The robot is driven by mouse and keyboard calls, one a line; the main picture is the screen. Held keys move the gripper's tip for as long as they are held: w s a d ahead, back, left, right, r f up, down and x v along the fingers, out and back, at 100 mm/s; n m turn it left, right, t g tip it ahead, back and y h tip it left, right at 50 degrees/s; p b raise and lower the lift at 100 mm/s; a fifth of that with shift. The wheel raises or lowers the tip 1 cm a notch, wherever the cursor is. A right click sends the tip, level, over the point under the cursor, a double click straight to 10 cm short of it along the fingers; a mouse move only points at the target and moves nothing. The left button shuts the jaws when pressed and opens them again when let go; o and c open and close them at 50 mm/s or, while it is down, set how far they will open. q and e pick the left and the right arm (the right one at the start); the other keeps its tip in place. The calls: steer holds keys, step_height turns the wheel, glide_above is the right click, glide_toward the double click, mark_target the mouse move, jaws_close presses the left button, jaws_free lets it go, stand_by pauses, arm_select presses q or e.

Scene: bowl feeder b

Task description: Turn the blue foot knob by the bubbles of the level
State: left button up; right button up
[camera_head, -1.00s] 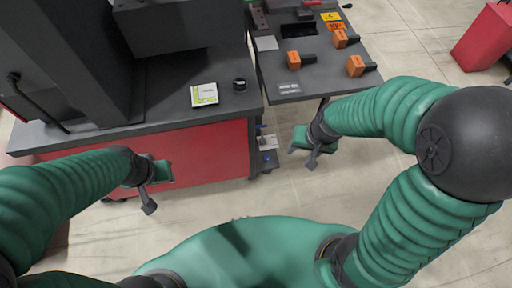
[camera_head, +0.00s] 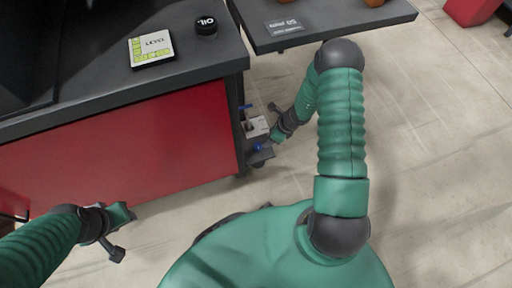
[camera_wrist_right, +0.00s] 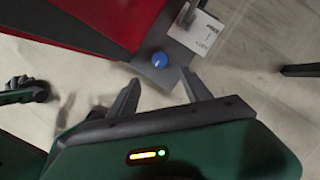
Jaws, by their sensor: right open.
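The blue foot knob (camera_head: 258,148) sits on a dark bracket low at the right end of the red bench. In the right wrist view the knob (camera_wrist_right: 159,59) is round and blue with a small light mark. My right gripper (camera_wrist_right: 160,88) is open; its two fingers point toward the knob, which lies beyond the tips, apart from them. In the head view my right gripper (camera_head: 275,139) is beside the bracket, its fingers partly hidden. My left gripper (camera_head: 117,250) hangs empty before the bench, its jaw opening unclear. No level bubbles can be made out.
A card marked LEVEL (camera_head: 151,50) and a round black OIL tin (camera_head: 205,25) are on the dark bench top (camera_head: 95,90). A white labelled plate (camera_wrist_right: 197,30) is beside the knob. A second dark table (camera_head: 350,22) stands at right. The floor between is clear.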

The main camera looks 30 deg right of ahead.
steer(key=b+x, duration=0.5)
steer(key=x, duration=0.7)
steer(key=shift+f, duration=0.4)
steer(key=shift+w+a+f+b, duration=0.15)
steer(key=shift+f+b, duration=0.1)
steer(key=shift+b, duration=0.05)
jaws_close()
